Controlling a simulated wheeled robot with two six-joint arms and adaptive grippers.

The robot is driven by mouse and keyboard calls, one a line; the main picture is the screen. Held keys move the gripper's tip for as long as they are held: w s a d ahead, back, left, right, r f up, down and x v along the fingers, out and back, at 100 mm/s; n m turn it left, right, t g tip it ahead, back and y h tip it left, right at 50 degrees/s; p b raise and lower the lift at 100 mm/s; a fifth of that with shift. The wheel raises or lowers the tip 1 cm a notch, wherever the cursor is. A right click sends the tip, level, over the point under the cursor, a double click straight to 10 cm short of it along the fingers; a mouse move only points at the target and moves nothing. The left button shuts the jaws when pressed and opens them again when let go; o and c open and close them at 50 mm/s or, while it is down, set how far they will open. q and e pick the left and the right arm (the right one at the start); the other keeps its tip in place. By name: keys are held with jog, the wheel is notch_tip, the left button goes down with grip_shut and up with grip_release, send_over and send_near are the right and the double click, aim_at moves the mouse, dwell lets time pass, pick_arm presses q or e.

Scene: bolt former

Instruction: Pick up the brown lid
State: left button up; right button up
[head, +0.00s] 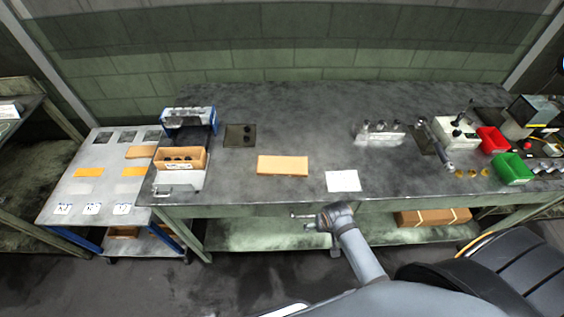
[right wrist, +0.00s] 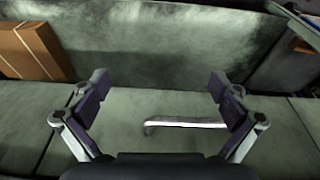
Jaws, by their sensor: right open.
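The brown lid, a flat light-brown rectangular board (head: 282,166), lies on the dark bench top near its front edge, left of the middle in the head view. My right gripper (right wrist: 160,96) is open in the right wrist view, its two dark fingers wide apart with nothing held. A pale bent bar like a handle (right wrist: 185,123) shows between the fingers; I cannot tell how far away it is. The lid does not show in the right wrist view.
An open brown box (head: 181,165) with dark round items stands left of the lid. A white sheet (head: 343,181) lies to its right. Red (head: 492,140) and green (head: 513,168) bins stand at the right. A taped brown carton (head: 433,217) sits on the lower shelf. Bench space behind the lid is clear.

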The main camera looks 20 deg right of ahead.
notch_tip(320, 180, up, 14)
jog(key=w+m+p, duration=0.1)
jog(key=w, duration=0.1)
jog(key=w+a+m, duration=0.1)
jog(key=w+m, duration=0.2)
jog(key=w, duration=0.1)
jog(key=w+a+r+m, duration=0.1)
jog(key=w+m, duration=0.2)
jog(key=m, duration=0.1)
jog(key=w+a+r+m+g, duration=0.1)
jog(key=w+m, duration=0.2)
jog(key=w, duration=0.1)
jog(key=shift+w+a+r+m, duration=0.2)
jog(key=shift+w+a+m, duration=0.1)
jog(key=shift+w, duration=0.05)
jog(key=w+a+r+m+g, duration=0.1)
jog(key=w+a+r+m, duration=0.3)
jog(key=w+r+m, duration=0.35)
jog(key=p, duration=0.1)
send_over(283, 165)
jog(key=shift+y, duration=0.4)
notch_tip(283, 165, down, 6)
jog(key=shift+r, duration=0.25)
jog(key=shift+f+p, duration=0.2)
jog(key=shift+p, duration=0.15)
notch_tip(283, 165, down, 5)
jog(key=shift+r+p, duration=0.1)
jog(key=shift+p, duration=0.35)
jog(key=c, duration=0.9)
